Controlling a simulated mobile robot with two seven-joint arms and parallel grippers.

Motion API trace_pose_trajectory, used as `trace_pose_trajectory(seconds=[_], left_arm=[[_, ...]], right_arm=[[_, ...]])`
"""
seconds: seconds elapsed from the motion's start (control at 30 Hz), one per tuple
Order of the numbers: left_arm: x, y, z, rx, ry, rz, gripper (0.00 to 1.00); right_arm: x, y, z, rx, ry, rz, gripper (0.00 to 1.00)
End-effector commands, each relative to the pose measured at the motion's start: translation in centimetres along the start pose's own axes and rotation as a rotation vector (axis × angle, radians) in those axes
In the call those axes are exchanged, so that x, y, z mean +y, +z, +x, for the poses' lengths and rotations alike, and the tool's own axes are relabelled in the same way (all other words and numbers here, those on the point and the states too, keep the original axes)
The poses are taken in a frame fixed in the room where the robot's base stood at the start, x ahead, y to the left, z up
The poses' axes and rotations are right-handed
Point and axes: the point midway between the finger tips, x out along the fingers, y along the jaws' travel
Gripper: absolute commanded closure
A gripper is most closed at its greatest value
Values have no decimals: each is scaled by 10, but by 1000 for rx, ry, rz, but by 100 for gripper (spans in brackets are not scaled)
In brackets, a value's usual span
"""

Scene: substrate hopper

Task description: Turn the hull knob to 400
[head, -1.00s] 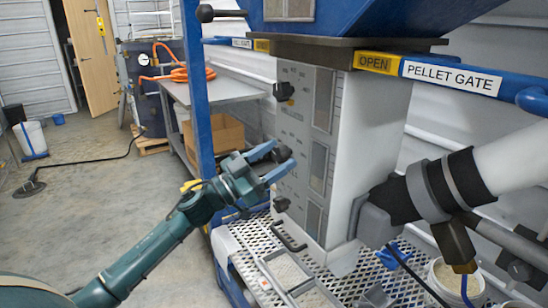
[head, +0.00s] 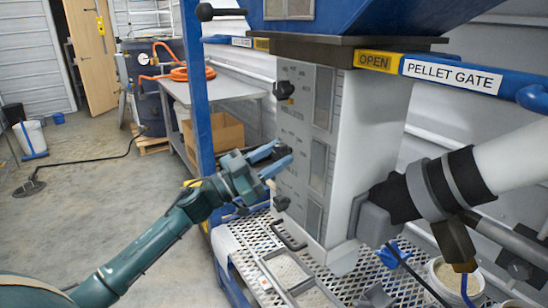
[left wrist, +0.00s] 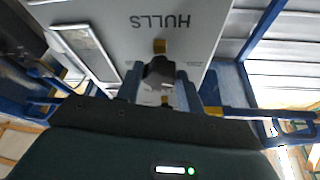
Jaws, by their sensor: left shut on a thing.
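The hull knob (left wrist: 158,72) is dark and sits on a grey panel under the upside-down word HULLS in the left wrist view. My left gripper (head: 284,152) is shut on this knob, one finger on each side. My right gripper is not in view.
Other dark knobs sit above (head: 284,90) and below (head: 281,203) on the same panel. A blue post (head: 199,90) stands left of the housing, close to my left gripper. A perforated metal deck (head: 262,236) lies below. The floor at left is mostly open.

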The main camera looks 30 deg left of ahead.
Motion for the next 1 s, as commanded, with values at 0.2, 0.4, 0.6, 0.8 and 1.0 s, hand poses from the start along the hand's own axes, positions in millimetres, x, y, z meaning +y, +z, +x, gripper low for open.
trace_pose_trajectory(seconds=[0.2,0.4,0.6,0.8,1.0], left_arm=[[-2,1,0,-2,63,150,85],[-3,0,0,-2,135,325,85],[-5,-1,0,-2,208,502,85],[-5,-2,1,-1,282,677,85],[-6,-3,1,-2,353,849,85]], right_arm=[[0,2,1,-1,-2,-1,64],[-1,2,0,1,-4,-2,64],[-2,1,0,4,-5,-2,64],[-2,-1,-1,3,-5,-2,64],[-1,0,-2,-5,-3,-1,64]])
